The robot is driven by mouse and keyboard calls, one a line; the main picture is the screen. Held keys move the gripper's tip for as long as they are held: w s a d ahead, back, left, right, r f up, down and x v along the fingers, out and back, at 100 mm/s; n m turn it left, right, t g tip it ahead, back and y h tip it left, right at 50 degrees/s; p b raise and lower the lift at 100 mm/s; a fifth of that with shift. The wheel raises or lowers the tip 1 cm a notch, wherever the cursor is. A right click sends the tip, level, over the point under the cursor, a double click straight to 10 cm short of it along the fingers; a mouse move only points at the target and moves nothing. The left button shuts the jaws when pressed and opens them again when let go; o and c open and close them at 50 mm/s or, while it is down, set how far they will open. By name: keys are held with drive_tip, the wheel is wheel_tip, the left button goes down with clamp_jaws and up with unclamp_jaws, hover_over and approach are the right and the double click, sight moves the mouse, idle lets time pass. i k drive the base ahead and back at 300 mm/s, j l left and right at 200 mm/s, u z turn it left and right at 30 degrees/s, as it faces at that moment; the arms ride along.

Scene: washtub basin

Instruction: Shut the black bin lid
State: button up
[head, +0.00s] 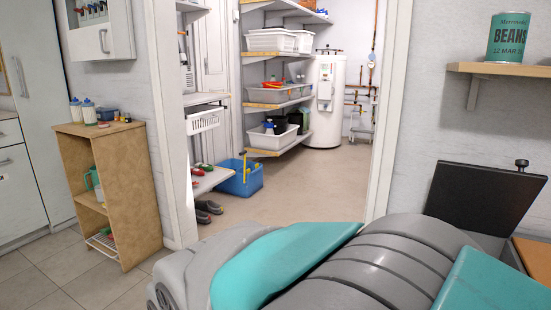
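The black bin lid (480,197) stands raised at the right of the head view, tilted back near the white wall. A small dark knob (521,163) sticks up at its upper right corner. Below the lid a little of a grey body (490,243) shows, perhaps the bin. Most of it is hidden behind my grey and teal arm, which fills the bottom of the picture. My gripper is not in view, so I cannot tell its state or its place relative to the lid.
A wooden surface (534,258) lies beside the lid at the right edge. A wall shelf (500,69) with a teal beans tin (508,38) hangs above. A doorway with storage shelves is ahead. A wooden shelf unit (107,185) stands left, with open tiled floor before it.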

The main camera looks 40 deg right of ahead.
sight(490, 201)
drive_tip(key=i+j+z, duration=0.1)
drive_tip(key=i+z, duration=0.15)
drive_tip(key=i, duration=0.2)
drive_tip(key=i+j+z, duration=0.2)
drive_tip(key=i, duration=0.25)
drive_tip(key=i+l+z, duration=0.1)
drive_tip(key=z, duration=0.35)
drive_tip(key=i+z, duration=0.25)
drive_tip(key=z, duration=0.15)
drive_tip(key=i+z, duration=0.2)
drive_tip(key=z, duration=0.25)
drive_tip(key=i+j+z, duration=0.1)
drive_tip(key=z, duration=0.3)
drive_tip(key=i+j+z, duration=0.15)
drive_tip(key=z, duration=0.3)
drive_tip(key=i+z, duration=0.2)
drive_tip(key=z, duration=0.25)
drive_tip(key=i+z, duration=0.2)
drive_tip(key=z, duration=0.2)
drive_tip(key=i+j+z, duration=0.1)
drive_tip(key=z, duration=0.35)
drive_tip(key=i+j+z, duration=0.2)
drive_tip(key=z, duration=0.2)
drive_tip(key=i+j+z, duration=0.2)
drive_tip(key=z, duration=0.25)
drive_tip(key=l, duration=0.35)
drive_tip(key=i+z, duration=0.05)
